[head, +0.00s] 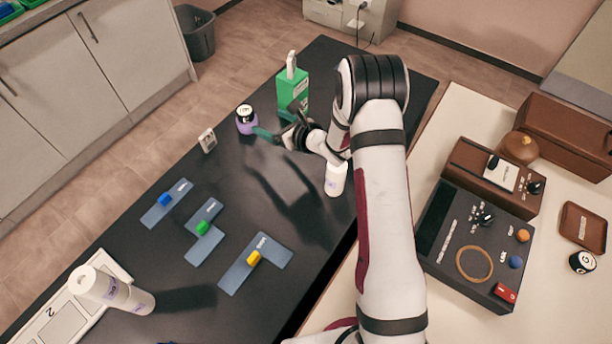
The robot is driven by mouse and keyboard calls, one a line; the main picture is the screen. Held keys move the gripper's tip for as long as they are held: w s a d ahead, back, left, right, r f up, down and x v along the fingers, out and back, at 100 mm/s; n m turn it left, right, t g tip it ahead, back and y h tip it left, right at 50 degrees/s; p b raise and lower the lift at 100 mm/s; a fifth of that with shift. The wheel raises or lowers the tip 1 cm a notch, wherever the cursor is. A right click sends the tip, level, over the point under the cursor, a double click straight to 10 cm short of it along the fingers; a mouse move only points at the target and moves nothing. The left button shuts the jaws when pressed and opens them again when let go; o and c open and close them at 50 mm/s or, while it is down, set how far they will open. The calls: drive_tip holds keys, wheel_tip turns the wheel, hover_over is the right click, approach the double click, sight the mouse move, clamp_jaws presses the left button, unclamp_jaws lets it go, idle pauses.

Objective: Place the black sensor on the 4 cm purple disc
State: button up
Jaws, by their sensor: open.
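A small black sensor (245,110) with a white marking shows at the far left edge of the dark table. It appears to rest on top of a purple disc (246,127), which shows as a short purple cylinder below it. From this one view I cannot tell how well it is centred. My gripper (277,122) is open and empty just to the right of the pair, its teal fingers pointing left towards them. One fingertip is close to the purple disc; I cannot tell whether it touches.
A green carton (292,90) stands close behind my gripper. A white cylinder (335,179) stands beneath my arm. A small white card-like block (207,140) and blue plates with coloured blocks (203,228) lie towards the left.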

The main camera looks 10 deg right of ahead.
drive_tip(key=d+r+m+h, duration=0.4)
drive_tip(key=d+r+m, duration=0.15)
drive_tip(key=m, duration=0.35)
drive_tip(key=s+d+r+m+g+h, duration=0.2)
drive_tip(key=s+d+r+m, duration=0.1)
drive_tip(key=s+m, duration=0.5)
drive_tip(key=s+d+r+m+g+h, duration=0.2)
drive_tip(key=s+r+m, duration=0.3)
drive_tip(key=m, duration=0.4)
drive_tip(key=s+a+r+m+g+y, duration=0.1)
drive_tip(key=s+a+m+g, duration=0.2)
drive_tip(key=s+m, duration=0.8)
drive_tip(key=s+a+r+m+g+y, duration=0.1)
drive_tip(key=s+a+m+g, duration=0.2)
drive_tip(key=s+m, duration=0.8)
drive_tip(key=s+g, duration=0.1)
drive_tip(key=s, duration=0.6)
drive_tip(key=shift+a+y, duration=0.3)
drive_tip(key=shift+a, duration=0.05)
